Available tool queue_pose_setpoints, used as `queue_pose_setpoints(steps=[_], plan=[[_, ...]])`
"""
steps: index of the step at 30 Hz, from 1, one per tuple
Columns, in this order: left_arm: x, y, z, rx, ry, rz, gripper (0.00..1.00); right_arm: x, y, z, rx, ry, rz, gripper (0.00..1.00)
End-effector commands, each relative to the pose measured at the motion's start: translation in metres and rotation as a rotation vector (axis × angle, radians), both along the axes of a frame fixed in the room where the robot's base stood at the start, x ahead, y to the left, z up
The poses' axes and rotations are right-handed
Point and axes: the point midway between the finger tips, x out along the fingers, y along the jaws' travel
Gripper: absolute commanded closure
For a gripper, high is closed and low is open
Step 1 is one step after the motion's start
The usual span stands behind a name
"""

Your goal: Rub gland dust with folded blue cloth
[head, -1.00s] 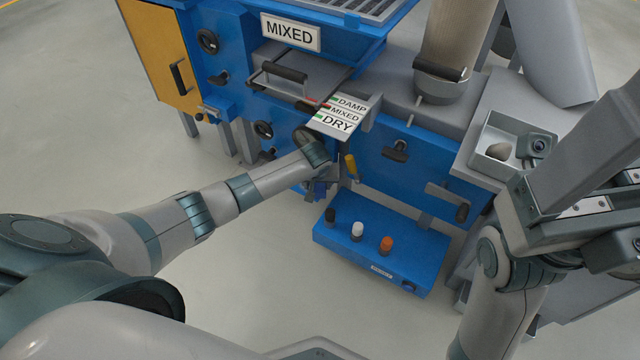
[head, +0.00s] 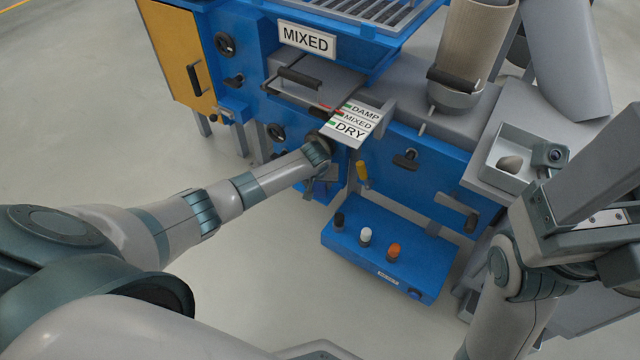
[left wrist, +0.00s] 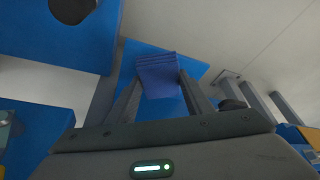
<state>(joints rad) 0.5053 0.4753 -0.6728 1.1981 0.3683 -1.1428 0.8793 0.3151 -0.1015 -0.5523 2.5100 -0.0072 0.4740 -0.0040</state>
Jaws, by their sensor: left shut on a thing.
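The folded blue cloth (left wrist: 158,76) sits between the two fingers of my left gripper (left wrist: 160,92) in the left wrist view, its layered edge at the top. In the head view my left gripper (head: 325,186) is low at the front of the blue machine, below the DAMP/MIXED/DRY label plate. It is mostly hidden by my own wrist, and the cloth is hard to make out there. A yellow-handled part (head: 362,172) is just right of the gripper. I cannot make out the gland or any dust. My right arm is at the right; its fingers are not clear.
A blue control box (head: 385,262) with black, white and orange knobs stands below and right of my left gripper. The label plate (head: 352,122) juts out above it. A grey tray (head: 505,172) holding a rounded lump is at the right. Open floor lies at left.

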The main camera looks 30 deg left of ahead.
Motion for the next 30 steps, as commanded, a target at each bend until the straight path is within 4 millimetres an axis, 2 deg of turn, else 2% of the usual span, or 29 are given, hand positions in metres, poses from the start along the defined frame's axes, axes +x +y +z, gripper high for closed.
queue_pose_setpoints(steps=[9,23,30], plan=[[0.001,0.022,0.001,0.000,0.001,0.001,0.76,0.000,0.000,0.007,0.000,0.000,0.000,0.19],[0.002,0.026,0.001,0.000,0.000,0.000,0.76,0.000,0.000,0.007,0.000,0.000,0.000,0.19],[0.003,0.037,0.001,-0.001,0.000,0.002,0.76,0.000,0.000,0.009,0.000,0.000,0.000,0.19]])
